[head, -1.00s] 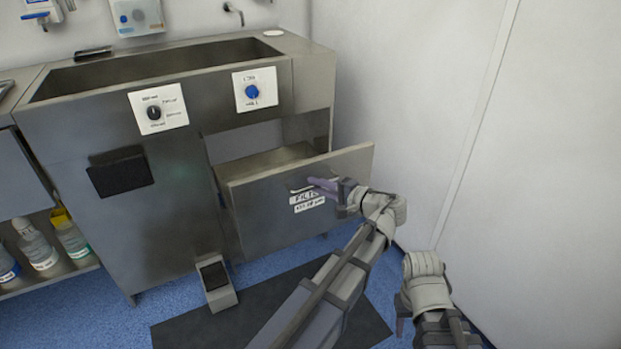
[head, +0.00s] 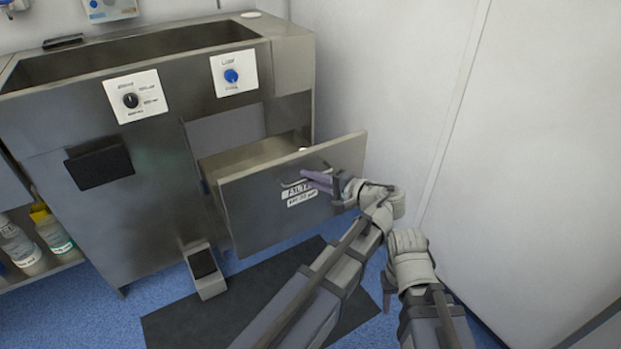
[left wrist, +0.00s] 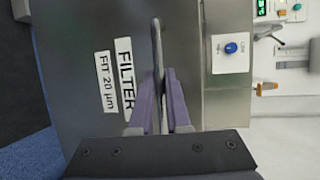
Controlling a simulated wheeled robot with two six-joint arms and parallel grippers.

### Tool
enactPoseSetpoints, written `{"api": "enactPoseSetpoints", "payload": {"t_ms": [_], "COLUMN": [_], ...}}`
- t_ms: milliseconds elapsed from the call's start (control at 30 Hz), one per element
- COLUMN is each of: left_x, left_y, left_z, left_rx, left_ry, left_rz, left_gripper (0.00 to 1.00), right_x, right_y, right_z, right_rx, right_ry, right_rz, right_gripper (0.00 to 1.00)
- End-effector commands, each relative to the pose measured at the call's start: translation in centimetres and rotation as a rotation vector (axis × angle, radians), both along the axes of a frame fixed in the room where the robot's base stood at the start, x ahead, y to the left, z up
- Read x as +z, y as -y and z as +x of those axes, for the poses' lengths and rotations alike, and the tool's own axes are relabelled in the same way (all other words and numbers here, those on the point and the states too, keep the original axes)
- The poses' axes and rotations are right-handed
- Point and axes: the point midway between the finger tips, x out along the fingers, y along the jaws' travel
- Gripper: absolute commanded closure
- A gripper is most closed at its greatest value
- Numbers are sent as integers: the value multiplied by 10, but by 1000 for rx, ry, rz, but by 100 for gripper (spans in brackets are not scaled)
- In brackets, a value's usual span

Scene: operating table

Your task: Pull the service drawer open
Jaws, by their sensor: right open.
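The service drawer (head: 245,215) is a grey metal drawer in the sink cabinet, standing part way out with its inside showing from above. Its front has a thin bar handle (left wrist: 157,50) and labels reading FILTER and FIT 20 µm (left wrist: 105,82). My left gripper (head: 312,180) is at the handle. In the left wrist view its purple fingers (left wrist: 162,105) are close together, one on each side of the bar, shut on it. My right gripper (head: 388,290) is open and empty, low at the right, away from the drawer; its fingers are partly hidden by its wrist.
The steel sink cabinet (head: 60,130) carries a black knob plate (head: 137,96) and a blue knob plate (head: 234,73). A foot pedal (head: 206,272) stands on the floor by a dark mat (head: 170,325). A white wall (head: 400,70) bounds the right. Bottles (head: 52,232) sit on a low shelf at left.

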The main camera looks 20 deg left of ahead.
Motion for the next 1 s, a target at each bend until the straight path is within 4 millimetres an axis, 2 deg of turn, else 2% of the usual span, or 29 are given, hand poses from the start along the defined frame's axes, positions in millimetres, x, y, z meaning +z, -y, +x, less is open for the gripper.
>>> {"api": "enactPoseSetpoints", "payload": {"t_ms": [33, 100, 467, 667, 867, 933, 967, 1000], "left_x": [-2, -2, 2, 16, 43, 54, 59, 66], "left_y": [-3, -3, -1, -1, -1, -2, -2, -2], "left_z": [-5, -5, -2, -2, -2, -2, -2, -2], "left_rx": [14, 12, 7, 6, 7, 7, 7, 7], "left_ry": [-4, -4, -2, -2, 0, 0, 1, 1], "left_rz": [-6, -5, -2, -1, 3, 4, 3, 2], "left_gripper": [81, 73, 73, 73, 73, 49, 44, 44], "right_x": [-1, -1, 2, 16, 42, 54, 59, 65], "right_y": [0, 0, 0, 0, 1, 1, 1, 1], "right_z": [0, 0, 0, 0, 0, 0, 0, 0], "right_rx": [0, 0, 0, 0, -2, -5, -5, -7], "right_ry": [0, 0, 0, 0, -1, 0, -1, 0], "right_rz": [0, 0, 0, -1, -4, -5, -6, -7], "right_gripper": [55, 55, 55, 55, 55, 55, 55, 55]}}
